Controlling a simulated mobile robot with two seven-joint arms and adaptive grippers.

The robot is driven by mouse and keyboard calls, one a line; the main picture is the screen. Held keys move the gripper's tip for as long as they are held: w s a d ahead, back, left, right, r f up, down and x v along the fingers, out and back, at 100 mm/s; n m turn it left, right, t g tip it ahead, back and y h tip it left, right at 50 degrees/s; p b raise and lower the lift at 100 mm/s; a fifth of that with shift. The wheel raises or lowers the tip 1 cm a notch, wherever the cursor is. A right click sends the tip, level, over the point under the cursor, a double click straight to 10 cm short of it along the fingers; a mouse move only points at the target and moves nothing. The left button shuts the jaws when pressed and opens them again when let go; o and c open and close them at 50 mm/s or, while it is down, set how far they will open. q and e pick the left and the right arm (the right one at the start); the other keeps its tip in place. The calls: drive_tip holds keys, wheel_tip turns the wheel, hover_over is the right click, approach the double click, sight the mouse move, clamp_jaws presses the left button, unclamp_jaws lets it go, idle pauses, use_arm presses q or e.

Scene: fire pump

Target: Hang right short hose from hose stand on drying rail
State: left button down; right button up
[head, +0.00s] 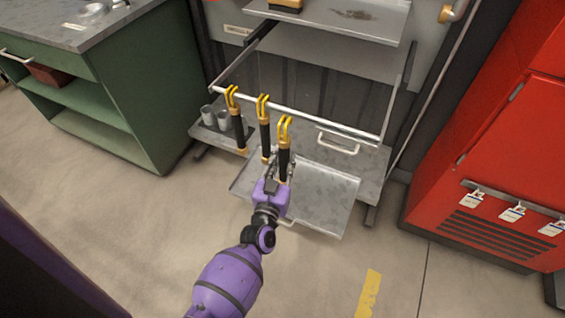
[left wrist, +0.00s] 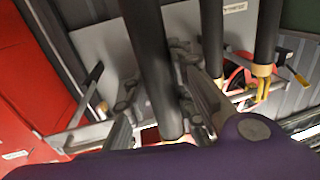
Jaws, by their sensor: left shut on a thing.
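Three short black hoses with yellow forked tops and brass-coloured ends stand in a row in the head view: a left one (head: 239,130), a middle one (head: 265,135) and a right one (head: 284,160). My left gripper (head: 277,172) is shut around the lower part of the right hose, which is upright. In the left wrist view this hose (left wrist: 152,65) runs between the fingers (left wrist: 165,115). The silver rail (head: 325,126) crosses at the height of the yellow tops. My right gripper is not in view.
A shallow metal tray (head: 325,205) lies below and right of the gripper. Grey cups (head: 207,115) stand left of the hoses. A green workbench (head: 130,100) is at left, a red cabinet (head: 500,150) at right. The floor in front is mostly clear.

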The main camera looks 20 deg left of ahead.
use_arm(q)
drive_tip(key=shift+w, duration=0.75)
drive_tip(key=w+f+b, duration=0.1)
drive_tip(key=w+b, duration=0.3)
drive_tip(key=w, duration=0.2)
drive_tip(key=shift+d+f, duration=0.15)
drive_tip(key=shift+f, duration=0.15)
drive_tip(key=shift+w, duration=0.1)
drive_tip(key=c, duration=1.4)
unclamp_jaws()
drive_tip(key=shift+f, duration=0.15)
